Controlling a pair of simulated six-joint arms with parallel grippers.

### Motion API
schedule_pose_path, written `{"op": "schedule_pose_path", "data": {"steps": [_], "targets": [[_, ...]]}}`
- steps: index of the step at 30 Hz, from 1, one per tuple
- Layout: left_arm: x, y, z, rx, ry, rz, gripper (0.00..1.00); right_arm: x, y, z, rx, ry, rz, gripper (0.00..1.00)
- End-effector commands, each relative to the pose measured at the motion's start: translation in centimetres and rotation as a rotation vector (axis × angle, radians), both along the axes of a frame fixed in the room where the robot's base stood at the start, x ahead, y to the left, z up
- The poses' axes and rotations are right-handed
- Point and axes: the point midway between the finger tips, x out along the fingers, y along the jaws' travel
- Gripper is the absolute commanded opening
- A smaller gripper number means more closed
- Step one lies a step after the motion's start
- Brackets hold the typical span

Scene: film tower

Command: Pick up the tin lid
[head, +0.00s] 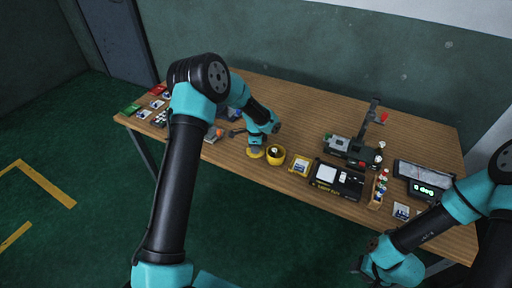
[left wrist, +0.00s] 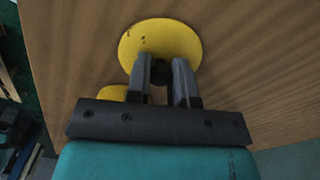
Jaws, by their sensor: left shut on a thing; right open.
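The tin lid (head: 255,153) is a flat yellow disc at the front of the wooden table, just left of the round yellow tin (head: 276,154). In the left wrist view the lid (left wrist: 160,38) lies ahead of the fingertips, with small dark marks on its face. My left gripper (head: 257,146) is over the lid; in the wrist view its two fingers (left wrist: 161,68) are shut on the small dark knob at the lid's near side. Whether the lid is clear of the table cannot be told. My right gripper (head: 372,272) is open, low at the front right, off the table.
A yellow-framed square (head: 299,164) and a black device (head: 336,179) lie right of the tin. A grey-green machine (head: 352,150) stands behind them. A small rack of bottles (head: 379,188) and a green-lit display (head: 422,189) are at the right. The table's back middle is clear.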

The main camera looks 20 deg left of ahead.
Motion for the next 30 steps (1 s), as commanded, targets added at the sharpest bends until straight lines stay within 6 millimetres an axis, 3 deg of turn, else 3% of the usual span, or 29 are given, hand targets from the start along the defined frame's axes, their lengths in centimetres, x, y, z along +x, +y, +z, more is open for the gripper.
{"op": "schedule_pose_path", "data": {"steps": [7, 11, 30], "targets": [[0.2, 0.0, 3.3, 0.001, -0.009, -0.001, 0.0, 0.0, 0.0, 0.0, 0.0, 0.0, 0.0, 0.47], [-1.5, -0.7, 3.2, 0.001, -0.008, -0.003, 0.0, 0.0, 0.0, 0.0, 0.0, 0.0, 0.0, 0.47], [-12.9, -5.4, 4.5, 0.001, -0.011, -0.002, 0.0, 0.0, 0.0, 0.0, 0.0, 0.0, 0.0, 0.47]]}}
